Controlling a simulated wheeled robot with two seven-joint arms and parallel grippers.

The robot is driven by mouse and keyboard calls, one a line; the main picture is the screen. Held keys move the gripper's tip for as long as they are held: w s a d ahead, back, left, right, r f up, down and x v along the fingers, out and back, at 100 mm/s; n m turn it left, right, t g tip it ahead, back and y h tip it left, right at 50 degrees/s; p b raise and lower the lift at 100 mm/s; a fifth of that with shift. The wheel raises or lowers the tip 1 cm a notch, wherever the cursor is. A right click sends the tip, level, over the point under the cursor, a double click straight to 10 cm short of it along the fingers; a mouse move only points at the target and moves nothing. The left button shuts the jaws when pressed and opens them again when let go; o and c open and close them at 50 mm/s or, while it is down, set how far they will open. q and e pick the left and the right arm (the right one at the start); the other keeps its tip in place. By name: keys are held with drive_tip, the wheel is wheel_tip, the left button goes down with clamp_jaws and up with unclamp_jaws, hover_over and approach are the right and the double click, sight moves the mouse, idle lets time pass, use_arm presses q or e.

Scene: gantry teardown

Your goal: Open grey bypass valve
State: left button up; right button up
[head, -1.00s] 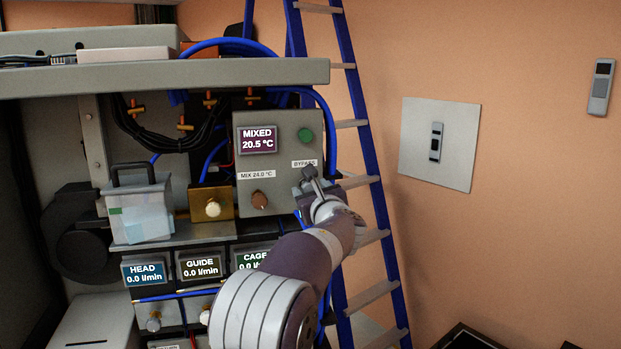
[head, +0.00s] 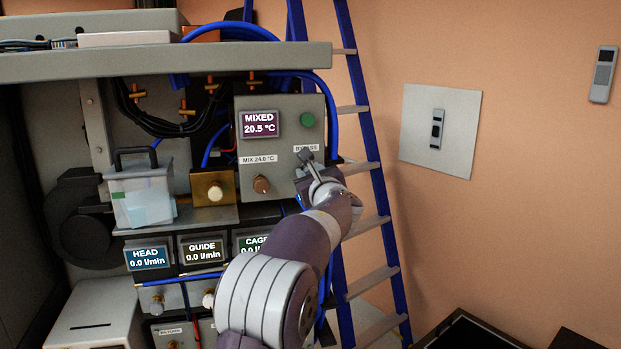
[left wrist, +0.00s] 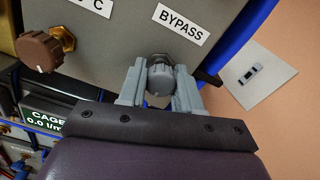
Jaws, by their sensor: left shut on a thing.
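The grey bypass valve knob (left wrist: 160,80) sits below the BYPASS label (left wrist: 181,24) on the grey control panel (head: 285,125). My left gripper (left wrist: 160,86) is shut on this knob, with one finger on each side of it in the left wrist view. In the head view the left gripper (head: 309,168) reaches the panel's lower right, and its fingers and wrist mostly hide the knob. My right gripper is not in view.
A brown mix knob (head: 261,185) is left of the valve. The panel display (head: 259,124) reads MIXED 20.5 °C. Flow displays, including HEAD (head: 148,257), sit below. A blue ladder (head: 367,125) stands behind to the right.

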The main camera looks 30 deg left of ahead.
use_arm(q)
drive_tip(key=n+b, duration=0.5)
drive_tip(key=shift+f, duration=0.35)
drive_tip(key=n+b, duration=0.2)
drive_tip(key=shift+n, duration=0.4)
drive_tip(key=n+b, duration=0.3)
drive_tip(key=n, duration=0.1)
drive_tip(key=shift+w+r, duration=0.1)
drive_tip(key=shift+r+n+b, duration=0.15)
drive_tip(key=shift+n+b, duration=0.65)
drive_tip(key=shift+n, duration=1.9)
drive_tip(key=o, duration=1)
drive_tip(key=shift+d, duration=0.1)
drive_tip(key=shift+o, duration=0.2)
drive_tip(key=shift+r, duration=0.15)
